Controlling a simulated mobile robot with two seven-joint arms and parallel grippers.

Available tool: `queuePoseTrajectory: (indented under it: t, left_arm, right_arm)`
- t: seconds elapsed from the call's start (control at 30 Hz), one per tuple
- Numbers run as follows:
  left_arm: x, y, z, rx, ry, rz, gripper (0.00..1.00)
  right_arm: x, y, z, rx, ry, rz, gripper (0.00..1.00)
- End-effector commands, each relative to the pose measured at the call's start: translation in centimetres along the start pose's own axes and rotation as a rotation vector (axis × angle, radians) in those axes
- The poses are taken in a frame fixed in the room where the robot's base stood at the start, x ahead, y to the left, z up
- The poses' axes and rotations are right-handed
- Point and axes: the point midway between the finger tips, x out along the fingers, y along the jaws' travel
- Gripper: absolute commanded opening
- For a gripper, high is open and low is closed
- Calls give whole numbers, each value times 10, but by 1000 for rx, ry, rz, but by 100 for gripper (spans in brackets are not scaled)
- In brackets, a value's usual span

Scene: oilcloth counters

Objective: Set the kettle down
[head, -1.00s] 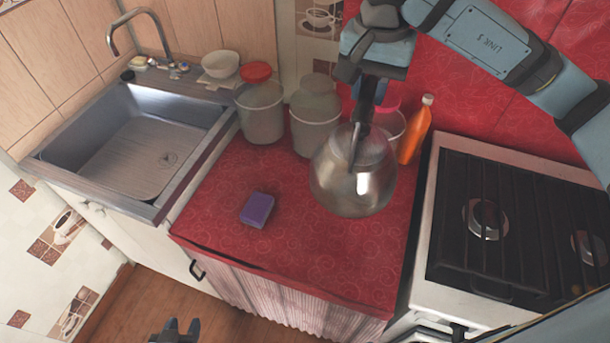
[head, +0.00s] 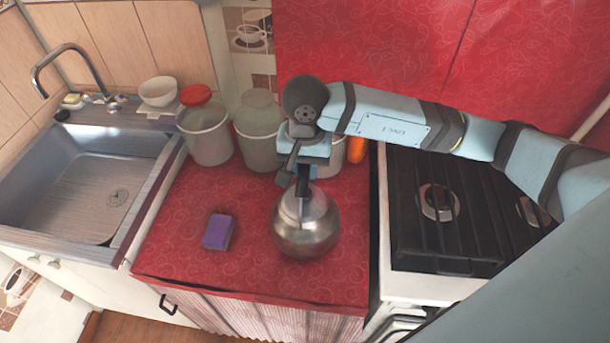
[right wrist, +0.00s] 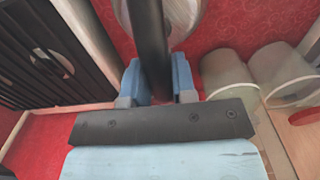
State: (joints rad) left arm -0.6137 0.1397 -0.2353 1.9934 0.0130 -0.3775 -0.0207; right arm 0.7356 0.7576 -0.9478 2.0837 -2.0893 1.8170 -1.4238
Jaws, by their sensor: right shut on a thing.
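The kettle (head: 305,232) is a round, shiny metal pot with a dark handle. In the head view it is at the red counter (head: 185,262), right of the purple sponge, upright. It looks at or very close to the counter surface; I cannot tell if its base touches. My right gripper (head: 303,182) is above it, shut on its handle. In the right wrist view the blue fingers (right wrist: 160,82) are on both sides of the dark handle (right wrist: 148,40), with part of the kettle's metal body (right wrist: 182,22) beyond. My left gripper is not in view.
A purple sponge (head: 218,231) lies left of the kettle. Containers, one red-lidded (head: 205,135) and one greenish (head: 258,140), stand behind. The stove (head: 440,215) is to the right and the sink (head: 90,190) to the left. Counter between sponge and front edge is clear.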

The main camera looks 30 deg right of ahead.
Motion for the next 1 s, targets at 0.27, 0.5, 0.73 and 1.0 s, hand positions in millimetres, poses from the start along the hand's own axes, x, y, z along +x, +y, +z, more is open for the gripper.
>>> queuePoseTrajectory:
  t: [0.27, 0.5, 0.73, 1.0]
  left_arm:
    - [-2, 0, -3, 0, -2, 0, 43]
    - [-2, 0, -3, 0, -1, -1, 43]
    - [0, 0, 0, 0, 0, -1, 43]
    - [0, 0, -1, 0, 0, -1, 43]
  right_arm:
    - [31, 0, 0, 0, -1, 1, 0]
    - [34, 0, 0, 0, 2, -1, 0]
    - [38, 0, 0, 0, 0, 1, 34]
    - [37, 0, 0, 0, 0, 1, 51]
